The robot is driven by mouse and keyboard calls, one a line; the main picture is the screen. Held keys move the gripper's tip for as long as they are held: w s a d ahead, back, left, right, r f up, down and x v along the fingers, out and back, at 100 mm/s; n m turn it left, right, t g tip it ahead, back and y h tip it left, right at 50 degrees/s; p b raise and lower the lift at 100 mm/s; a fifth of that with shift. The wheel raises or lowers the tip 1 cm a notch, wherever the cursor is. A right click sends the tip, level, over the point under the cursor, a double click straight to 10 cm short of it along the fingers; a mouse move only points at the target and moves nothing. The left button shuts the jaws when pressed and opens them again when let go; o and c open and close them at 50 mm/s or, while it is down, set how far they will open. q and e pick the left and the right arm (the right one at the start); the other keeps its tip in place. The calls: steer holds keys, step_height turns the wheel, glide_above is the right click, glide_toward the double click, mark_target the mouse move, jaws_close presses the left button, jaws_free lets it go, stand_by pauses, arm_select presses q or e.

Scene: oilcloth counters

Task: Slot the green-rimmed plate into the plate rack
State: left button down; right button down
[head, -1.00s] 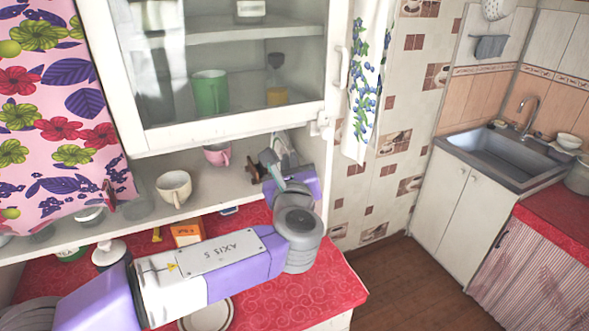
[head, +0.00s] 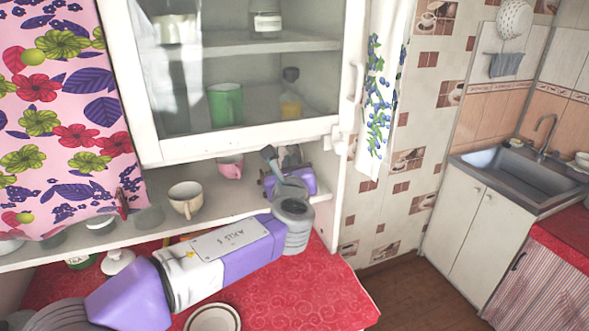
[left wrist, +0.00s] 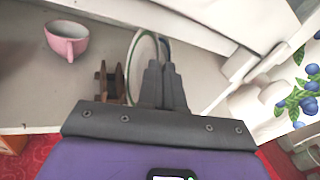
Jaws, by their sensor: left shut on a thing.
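The green-rimmed plate (left wrist: 147,48) stands nearly on edge in the left wrist view, between the fingers of my left gripper (left wrist: 163,72), which is shut on it. The wooden plate rack (left wrist: 111,84) is on the shelf just left of the fingers, beside the plate. I cannot tell whether the plate's lower edge is in a slot, because the fingers hide it. In the head view my left gripper (head: 277,163) is at the right end of the shelf and mostly hides the rack and plate. My right gripper is not in view.
A pink cup (left wrist: 67,40) stands on the shelf left of the rack, with a cream cup (head: 186,198) farther left. The glass-fronted cabinet (head: 240,150) hangs close above. The red counter (head: 310,290) below holds another plate (head: 213,318).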

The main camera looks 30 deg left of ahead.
arm_select(q)
steer(key=shift+w+a+f, duration=0.15)
steer(key=shift+w+a, duration=1.2)
steer(key=shift+a, duration=0.25)
steer(key=shift+f+b, duration=0.7)
steer(key=shift+b, duration=0.3)
steer(key=c, duration=1.2)
jaws_free()
steer(key=v, duration=0.7)
steer(key=shift+s+d, duration=0.15)
steer(key=shift+s, duration=0.15)
